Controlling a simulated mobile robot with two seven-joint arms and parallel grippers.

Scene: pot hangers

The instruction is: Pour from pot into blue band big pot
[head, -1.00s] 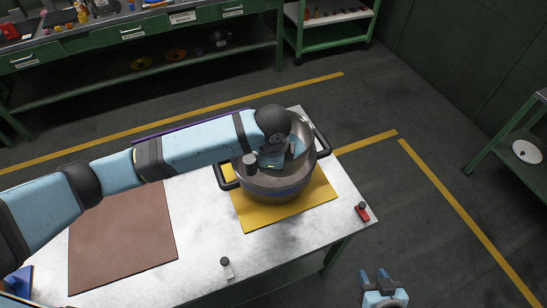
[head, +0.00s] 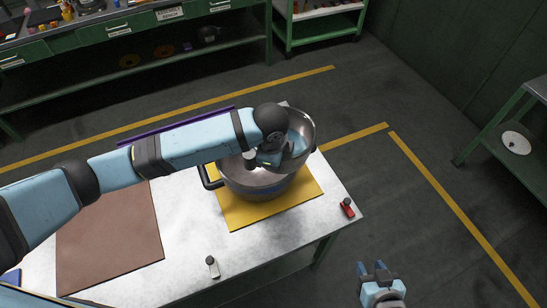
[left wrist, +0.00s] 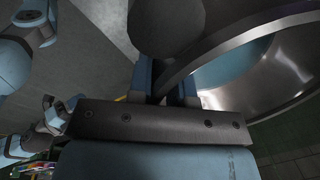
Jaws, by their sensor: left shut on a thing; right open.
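The big pot (head: 248,186), metal with a dark side handle (head: 207,179), stands upright on the yellow mat; its blue band is hard to make out. A second metal pot (head: 306,130) is held tilted above its far right side, its open inside facing my left gripper. My left gripper (head: 270,158) is over the big pot, shut on the held pot. In the left wrist view the fingers (left wrist: 163,95) close on the held pot's rim area (left wrist: 270,75). Its contents cannot be made out. My right gripper (head: 376,272) is open and empty, right of the table's front.
The white table has a yellow mat (head: 252,217), a brown mat (head: 110,235), a small red-and-black item (head: 348,208) at its right edge and a small white-and-black item (head: 212,267) in front. Green benches (head: 185,62) stand behind.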

